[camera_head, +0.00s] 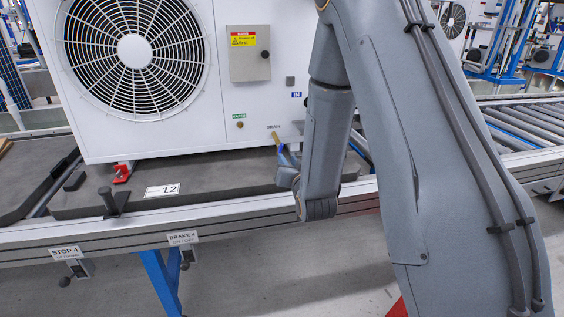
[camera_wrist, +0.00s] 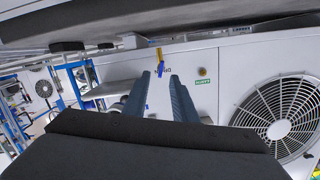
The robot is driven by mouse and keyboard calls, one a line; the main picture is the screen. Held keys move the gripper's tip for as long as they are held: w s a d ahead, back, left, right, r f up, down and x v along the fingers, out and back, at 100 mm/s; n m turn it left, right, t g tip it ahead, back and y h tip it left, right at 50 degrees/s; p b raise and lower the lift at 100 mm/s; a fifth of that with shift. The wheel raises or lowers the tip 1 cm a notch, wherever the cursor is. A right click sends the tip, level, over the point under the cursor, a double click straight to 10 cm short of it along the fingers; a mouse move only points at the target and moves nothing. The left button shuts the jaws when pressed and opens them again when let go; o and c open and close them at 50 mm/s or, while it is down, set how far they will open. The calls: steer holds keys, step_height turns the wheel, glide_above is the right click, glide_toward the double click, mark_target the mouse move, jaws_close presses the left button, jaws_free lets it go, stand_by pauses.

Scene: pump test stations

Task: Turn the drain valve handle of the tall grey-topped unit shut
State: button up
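The white unit (camera_head: 200,118) stands on a grey pallet; its top is out of view. Its drain valve is a yellow brass piece (camera_head: 277,138) below the DRAIN label, and it shows in the wrist view (camera_wrist: 158,52). The blue handle (camera_head: 282,156) is at the valve's lower end, partly hidden by my gripper. In the wrist view, which is roughly upside down, the blue handle (camera_wrist: 161,70) appears between the tips of my gripper (camera_wrist: 159,78). The two fingers are apart, and I cannot tell whether either touches the handle. In the head view my arm hides most of the gripper.
The grey pallet (camera_head: 225,196) lies on a roller conveyor (camera_head: 515,125) with a metal rail (camera_head: 240,208) along its front. A red foot (camera_head: 122,173), a black post (camera_head: 109,203) and a 12 label (camera_head: 162,190) are left of my gripper. A control box (camera_head: 250,53) is above the valve.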

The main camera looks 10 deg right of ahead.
mark_target(282, 148)
steer(key=shift+t, duration=0.8)
steer(key=w+b, duration=0.1)
steer(key=w, duration=0.7)
steer(key=shift+w, duration=0.1)
jaws_close()
